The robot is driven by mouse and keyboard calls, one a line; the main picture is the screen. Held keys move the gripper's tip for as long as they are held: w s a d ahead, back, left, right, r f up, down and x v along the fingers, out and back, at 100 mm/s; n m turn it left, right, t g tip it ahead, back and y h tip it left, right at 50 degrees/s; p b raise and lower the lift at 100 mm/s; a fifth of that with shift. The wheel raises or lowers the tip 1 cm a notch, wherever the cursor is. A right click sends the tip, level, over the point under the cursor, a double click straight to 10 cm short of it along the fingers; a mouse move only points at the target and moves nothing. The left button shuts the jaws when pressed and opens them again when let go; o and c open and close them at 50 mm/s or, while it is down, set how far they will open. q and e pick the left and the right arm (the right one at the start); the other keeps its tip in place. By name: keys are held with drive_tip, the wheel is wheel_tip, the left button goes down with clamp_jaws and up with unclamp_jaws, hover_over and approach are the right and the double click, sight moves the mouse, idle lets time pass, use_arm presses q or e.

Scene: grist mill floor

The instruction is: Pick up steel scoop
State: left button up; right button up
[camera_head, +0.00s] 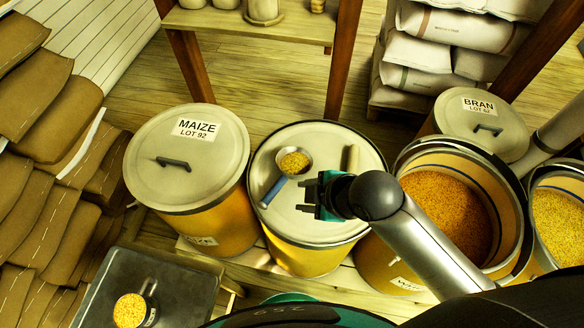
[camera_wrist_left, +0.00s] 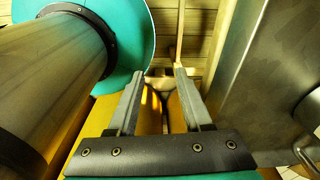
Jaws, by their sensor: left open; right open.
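The steel scoop has a round bowl (camera_head: 294,160) holding yellow grain and a blue handle (camera_head: 272,192). It lies on the pale lid (camera_head: 300,225) of the middle yellow drum in the head view, handle toward the lower left. My right gripper (camera_head: 308,197) is open and empty over the same lid, just right of the handle and below the bowl, apart from the scoop. My left gripper (camera_wrist_left: 160,76) shows only in the left wrist view, open with nothing between its fingers. The scoop is not visible there.
A pale cylinder (camera_head: 352,158) stands on the same lid. A closed maize drum (camera_head: 150,190) is to the left, an open grain drum (camera_head: 450,210) to the right. A bran drum (camera_head: 480,110) stands behind. A dark platform (camera_head: 95,290) holds a grain cup (camera_head: 130,310) at lower left.

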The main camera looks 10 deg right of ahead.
drive_tip(key=w+n, duration=0.2)
drive_tip(key=n, duration=0.4)
drive_tip(key=n+y+b, duration=0.1)
drive_tip(key=n+b, duration=0.2)
drive_tip(key=n, duration=0.2)
approach(276, 190)
drive_tip(key=shift+g, duration=0.4)
drive_tip(key=x, duration=0.4)
drive_tip(key=shift+w+a, duration=0.1)
drive_tip(key=shift+w, duration=0.1)
drive_tip(key=shift+b+x, duration=0.6)
drive_tip(key=shift+x, duration=2)
drive_tip(key=shift+w, duration=0.1)
drive_tip(key=shift+c, duration=0.2)
clamp_jaws()
